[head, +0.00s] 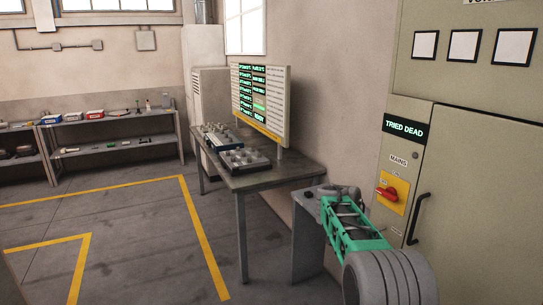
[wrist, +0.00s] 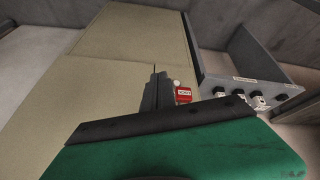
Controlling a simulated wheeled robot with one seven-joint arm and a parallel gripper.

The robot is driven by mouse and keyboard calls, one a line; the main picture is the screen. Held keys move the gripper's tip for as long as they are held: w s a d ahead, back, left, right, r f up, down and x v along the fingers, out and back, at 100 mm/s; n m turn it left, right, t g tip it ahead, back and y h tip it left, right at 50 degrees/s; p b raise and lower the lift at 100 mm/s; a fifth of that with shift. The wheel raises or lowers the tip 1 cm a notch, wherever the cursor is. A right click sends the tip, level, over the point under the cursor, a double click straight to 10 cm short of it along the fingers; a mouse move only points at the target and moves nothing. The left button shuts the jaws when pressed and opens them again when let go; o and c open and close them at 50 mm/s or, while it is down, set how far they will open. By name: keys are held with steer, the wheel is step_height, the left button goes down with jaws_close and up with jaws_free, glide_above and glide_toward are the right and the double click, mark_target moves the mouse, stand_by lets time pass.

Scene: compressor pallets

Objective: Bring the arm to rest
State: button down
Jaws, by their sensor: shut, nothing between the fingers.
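The green part of my arm fills the bottom of that view. A small red block with a white label (wrist: 183,95) shows just right of the fingers; I cannot tell if they touch it.
The cabinet carries a red switch (head: 387,193) on a yellow plate and a "TRIED DEAD" display (head: 406,127). A grey stand (head: 306,245) is close by my arm. A table (head: 270,180) with a lit board (head: 262,105) stands left. Yellow-lined floor (head: 130,240) is clear.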

steer(key=s+a+f+n+g+y, duration=0.2)
steer(key=s+a+f+n, duration=0.35)
steer(key=s, duration=0.45)
steer(key=s+a+n+y, duration=0.15)
steer(key=s+a, duration=0.25)
steer(key=s, duration=0.7)
steer(key=s+a+n+y, duration=0.15)
steer(key=s+a, duration=0.25)
steer(key=s, duration=0.7)
step_height(320, 180, up, 9)
steer(key=t, duration=0.3)
steer(key=shift+s+a+t+h, duration=0.15)
steer(key=shift+t+h, duration=0.15)
steer(key=shift+h, duration=0.1)
